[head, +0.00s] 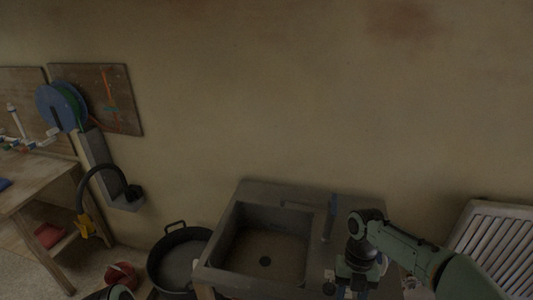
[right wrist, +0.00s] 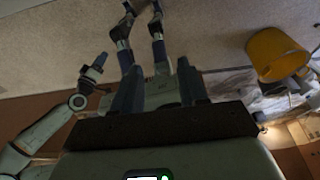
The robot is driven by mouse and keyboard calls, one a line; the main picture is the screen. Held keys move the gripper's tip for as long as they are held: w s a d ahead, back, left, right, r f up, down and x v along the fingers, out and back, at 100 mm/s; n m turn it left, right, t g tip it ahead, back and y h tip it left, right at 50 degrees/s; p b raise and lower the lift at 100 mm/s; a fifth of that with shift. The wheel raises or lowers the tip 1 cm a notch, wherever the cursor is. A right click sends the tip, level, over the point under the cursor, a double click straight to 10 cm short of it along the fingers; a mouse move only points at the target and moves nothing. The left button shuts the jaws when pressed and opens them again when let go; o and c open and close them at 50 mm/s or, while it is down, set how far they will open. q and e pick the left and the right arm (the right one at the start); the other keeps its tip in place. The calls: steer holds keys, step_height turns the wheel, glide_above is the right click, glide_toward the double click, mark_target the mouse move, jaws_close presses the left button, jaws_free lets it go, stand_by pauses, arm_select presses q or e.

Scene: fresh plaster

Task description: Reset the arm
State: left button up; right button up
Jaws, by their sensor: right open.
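My right arm comes in from the right in the head view, green with dark joints, and bends down at the sink's right side. Its gripper end is low in that picture and partly hidden. In the right wrist view my right gripper (right wrist: 160,88) is open, its two dark fingers apart. Nothing is held between them. A green arm of mine with a dark end shows at the left of the right wrist view. A sliver of green at the bottom left of the head view seems to be my left arm. The left gripper's jaws cannot be made out.
A grey sink (head: 222,265) stands against the plaster wall, with a black pot (head: 178,262) to its left. A wooden workbench (head: 30,180) is far left; a white radiator (head: 495,245) is right. A yellow bucket (right wrist: 272,56) is on the floor.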

steer(key=s+a+f+m+t+y, duration=0.15)
steer(key=a+f+m, duration=0.25)
steer(key=f+m, duration=0.6)
steer(key=s+a+f+m+g+y, duration=0.1)
steer(key=s+a+f+m+y, duration=0.15)
steer(key=f+m, duration=0.75)
steer(key=s+a+f+m+t+h, duration=0.1)
steer(key=s+f+m+t, duration=0.2)
steer(key=s+f+m, duration=1)
steer(key=f+m, duration=0.2)
steer(key=m, duration=0.2)
steer(key=shift+s+a+m, duration=0.2)
steer(key=shift+a+m, duration=0.05)
steer(key=shift+m, duration=0.05)
